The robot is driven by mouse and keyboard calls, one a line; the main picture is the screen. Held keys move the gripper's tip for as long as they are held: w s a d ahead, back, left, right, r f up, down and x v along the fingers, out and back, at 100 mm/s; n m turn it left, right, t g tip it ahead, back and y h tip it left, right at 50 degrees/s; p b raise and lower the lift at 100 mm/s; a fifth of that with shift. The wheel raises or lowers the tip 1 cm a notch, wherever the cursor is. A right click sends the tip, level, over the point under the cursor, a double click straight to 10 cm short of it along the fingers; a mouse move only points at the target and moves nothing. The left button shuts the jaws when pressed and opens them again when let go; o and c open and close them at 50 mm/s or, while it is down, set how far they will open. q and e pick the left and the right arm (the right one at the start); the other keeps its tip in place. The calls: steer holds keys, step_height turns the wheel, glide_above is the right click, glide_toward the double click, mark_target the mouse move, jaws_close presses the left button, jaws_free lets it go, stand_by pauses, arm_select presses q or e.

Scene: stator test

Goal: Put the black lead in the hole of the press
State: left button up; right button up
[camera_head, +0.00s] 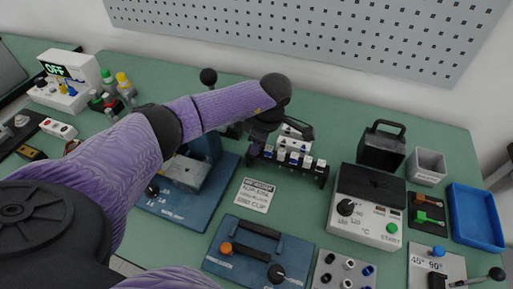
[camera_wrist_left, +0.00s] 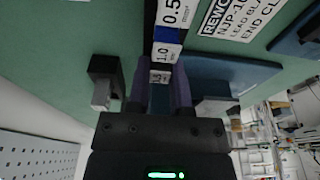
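My left gripper (camera_head: 262,135) reaches down at the left end of a black rack (camera_head: 318,172) holding several small white-labelled pieces. In the left wrist view its two purple fingers (camera_wrist_left: 160,88) stand apart on both sides of a labelled piece. I cannot pick out the black lead for certain. My right gripper is not in view.
A white rework card (camera_head: 256,195) lies in front of the rack. A blue fixture (camera_head: 258,250) is at the front. A grey tester box (camera_head: 366,206), a black handled block (camera_head: 382,146), a grey bin (camera_head: 427,166) and a blue tray (camera_head: 476,217) stand right. Green table shows between them.

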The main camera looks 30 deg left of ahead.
arm_select(q)
jaws_close()
step_height(320, 180, up, 6)
steer(key=p, duration=0.4)
steer(key=shift+f, duration=0.1)
